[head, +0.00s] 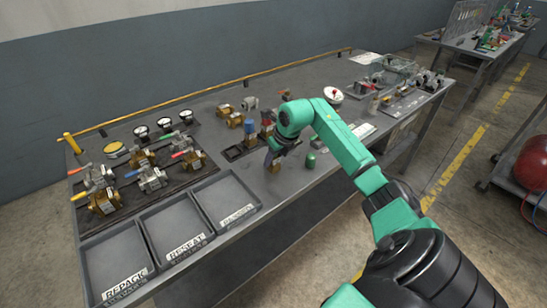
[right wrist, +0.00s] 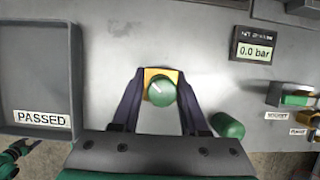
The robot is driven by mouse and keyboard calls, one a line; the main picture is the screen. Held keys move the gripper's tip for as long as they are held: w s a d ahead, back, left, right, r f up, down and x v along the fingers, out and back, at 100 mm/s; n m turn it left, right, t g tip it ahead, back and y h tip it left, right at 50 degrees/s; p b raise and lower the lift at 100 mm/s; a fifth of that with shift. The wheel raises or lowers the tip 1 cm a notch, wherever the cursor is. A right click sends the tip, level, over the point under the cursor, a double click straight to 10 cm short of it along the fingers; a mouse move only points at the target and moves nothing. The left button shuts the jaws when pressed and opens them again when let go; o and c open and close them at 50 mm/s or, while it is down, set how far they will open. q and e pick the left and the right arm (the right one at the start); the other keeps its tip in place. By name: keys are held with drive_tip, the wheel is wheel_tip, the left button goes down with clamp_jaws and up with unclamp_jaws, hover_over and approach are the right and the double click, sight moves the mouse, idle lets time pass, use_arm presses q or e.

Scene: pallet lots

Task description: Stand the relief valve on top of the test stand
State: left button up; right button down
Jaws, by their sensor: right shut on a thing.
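My right gripper (head: 271,157) points down low over the workbench, to the right of the labelled trays. In the right wrist view its two fingers (right wrist: 160,105) are shut on a brass-coloured square body with a round green cap, seen from above, which looks like the relief valve (right wrist: 161,91). In the head view only a small brass part of the valve (head: 275,168) shows below the fingers. I cannot tell whether it touches the bench. A digital readout showing 0.0 bar (right wrist: 254,49) stands nearby; I cannot make out the test stand for certain. My left gripper is not in view.
A green cylinder (right wrist: 228,124) stands close beside the right finger; it also shows in the head view (head: 311,159). The PASSED tray (right wrist: 42,75) lies to the left. REPACK (head: 116,265) and RESEAT (head: 178,232) trays lie further left. Several valves crowd the dark mat (head: 185,175).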

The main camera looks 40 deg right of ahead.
drive_tip(key=shift+c, duration=2.1)
unclamp_jaws()
drive_tip(key=shift+f, duration=0.1)
drive_tip(key=shift+r, duration=0.35)
drive_tip(key=b+v, duration=0.1)
drive_tip(key=v, duration=1)
drive_tip(key=shift+s+r+b, duration=0.3)
drive_tip(key=shift+b, duration=0.05)
drive_tip(key=shift+a+f, duration=0.1)
